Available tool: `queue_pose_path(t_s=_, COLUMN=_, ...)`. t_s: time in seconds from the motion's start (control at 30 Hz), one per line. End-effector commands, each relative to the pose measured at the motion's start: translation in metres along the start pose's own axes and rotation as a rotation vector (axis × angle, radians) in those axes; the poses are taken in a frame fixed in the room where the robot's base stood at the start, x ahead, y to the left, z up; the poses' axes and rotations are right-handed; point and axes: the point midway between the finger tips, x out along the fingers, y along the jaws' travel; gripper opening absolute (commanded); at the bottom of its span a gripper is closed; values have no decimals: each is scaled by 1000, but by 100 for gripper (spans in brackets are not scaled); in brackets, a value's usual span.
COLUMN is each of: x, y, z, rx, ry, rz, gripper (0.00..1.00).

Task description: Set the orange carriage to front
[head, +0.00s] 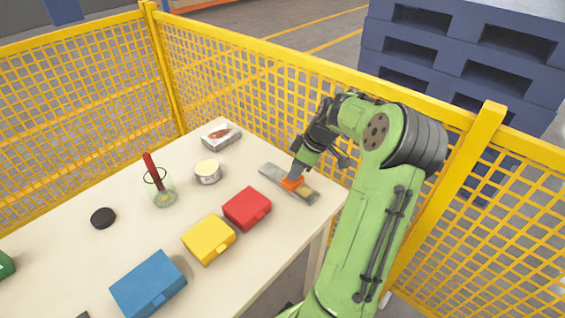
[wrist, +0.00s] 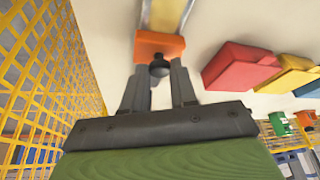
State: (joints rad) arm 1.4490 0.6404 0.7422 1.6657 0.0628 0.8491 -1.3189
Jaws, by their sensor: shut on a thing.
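The orange carriage (head: 292,184) sits on a grey rail plate (head: 271,173) near the table's right edge in the head view. The plate has a tan part (head: 308,195) at its near end. In the wrist view the orange carriage (wrist: 160,45) has a dark round knob (wrist: 159,68) facing me. My gripper (wrist: 158,85) is shut on the carriage's knob, with a finger on either side. In the head view my gripper (head: 297,173) comes down onto the carriage from above, and the fingertips are hard to make out there.
Red (head: 247,208), yellow (head: 208,239) and blue (head: 148,284) boxes stand along the table's near side. A white tub (head: 207,172), a glass with a red-handled tool (head: 161,187), a black disc (head: 103,218) and a grey box (head: 221,136) stand behind. Yellow mesh fencing (head: 270,80) encloses the table.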

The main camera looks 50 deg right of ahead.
Motion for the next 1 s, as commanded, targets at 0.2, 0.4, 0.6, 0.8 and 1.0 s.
queue_pose_path(t_s=0.2, x=-13, y=-12, z=32, rx=8, ry=-3, rz=6, gripper=0)
queue_pose_path(t_s=0.4, x=-14, y=-14, z=36, rx=9, ry=-2, rz=4, gripper=0)
queue_pose_path(t_s=0.6, x=-14, y=-15, z=37, rx=12, ry=-5, rz=2, gripper=33)
queue_pose_path(t_s=0.8, x=-13, y=-15, z=35, rx=9, ry=-2, rz=2, gripper=52)
queue_pose_path(t_s=1.0, x=-14, y=-14, z=34, rx=8, ry=-1, rz=3, gripper=52)
